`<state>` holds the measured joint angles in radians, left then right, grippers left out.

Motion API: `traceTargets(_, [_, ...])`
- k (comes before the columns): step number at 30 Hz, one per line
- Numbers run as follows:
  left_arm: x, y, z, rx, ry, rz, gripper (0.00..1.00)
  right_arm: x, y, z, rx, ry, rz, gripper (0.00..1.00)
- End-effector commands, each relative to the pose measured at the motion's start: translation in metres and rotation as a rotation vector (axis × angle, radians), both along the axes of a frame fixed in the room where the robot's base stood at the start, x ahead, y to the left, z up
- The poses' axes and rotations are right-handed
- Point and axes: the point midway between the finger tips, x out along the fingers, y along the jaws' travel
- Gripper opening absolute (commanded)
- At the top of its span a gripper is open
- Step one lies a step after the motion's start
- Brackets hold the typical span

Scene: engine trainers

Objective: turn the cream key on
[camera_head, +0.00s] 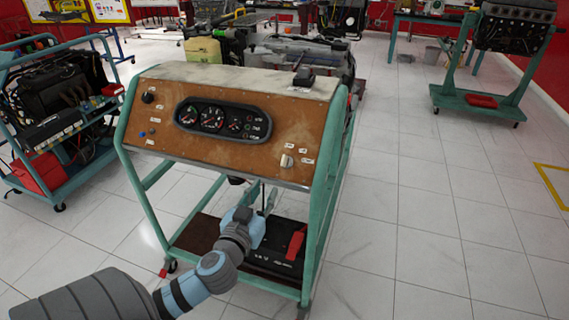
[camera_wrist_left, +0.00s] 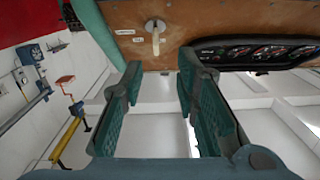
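The cream key (camera_head: 286,161) sits at the right lower part of the brown panel (camera_head: 270,110) of the engine trainer, among small white labels. It also shows in the left wrist view as the cream key (camera_wrist_left: 155,38) on a round metal base, near the top middle. My left gripper (camera_head: 267,198) is below the panel's lower edge, under the key and apart from it. In the left wrist view, my left gripper (camera_wrist_left: 160,70) has its two fingers spread with nothing between them. My right gripper is not in view.
A gauge cluster (camera_head: 222,121) is on the panel left of the key. The trainer's teal frame (camera_head: 322,220) runs down the right side. A black battery with a red part (camera_head: 296,242) sits on the lower shelf.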

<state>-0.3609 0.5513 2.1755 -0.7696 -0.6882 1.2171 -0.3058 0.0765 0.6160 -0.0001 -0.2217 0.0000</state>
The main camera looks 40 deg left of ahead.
Motion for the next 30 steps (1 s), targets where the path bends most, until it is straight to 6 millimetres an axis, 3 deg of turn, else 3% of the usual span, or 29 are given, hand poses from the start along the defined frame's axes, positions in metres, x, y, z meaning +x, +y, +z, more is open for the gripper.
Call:
traceTargets(1, [0.001, -0.003, 0.014, -0.006, -0.039, -0.006, 0.28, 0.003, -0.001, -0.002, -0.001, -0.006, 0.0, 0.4])
traceTargets(3, [0.007, -0.003, 0.023, -0.011, -0.061, -0.009, 0.28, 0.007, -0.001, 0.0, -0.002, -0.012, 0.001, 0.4])
traceTargets(18, [0.12, 0.035, 0.022, -0.015, -0.058, -0.012, 0.28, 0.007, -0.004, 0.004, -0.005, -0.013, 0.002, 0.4])
traceTargets(23, [0.135, 0.04, 0.022, -0.015, -0.057, -0.014, 0.28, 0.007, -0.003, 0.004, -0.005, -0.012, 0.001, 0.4])
traceTargets(30, [0.137, 0.04, 0.022, -0.015, -0.057, -0.014, 0.28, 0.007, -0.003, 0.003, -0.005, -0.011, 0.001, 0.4])
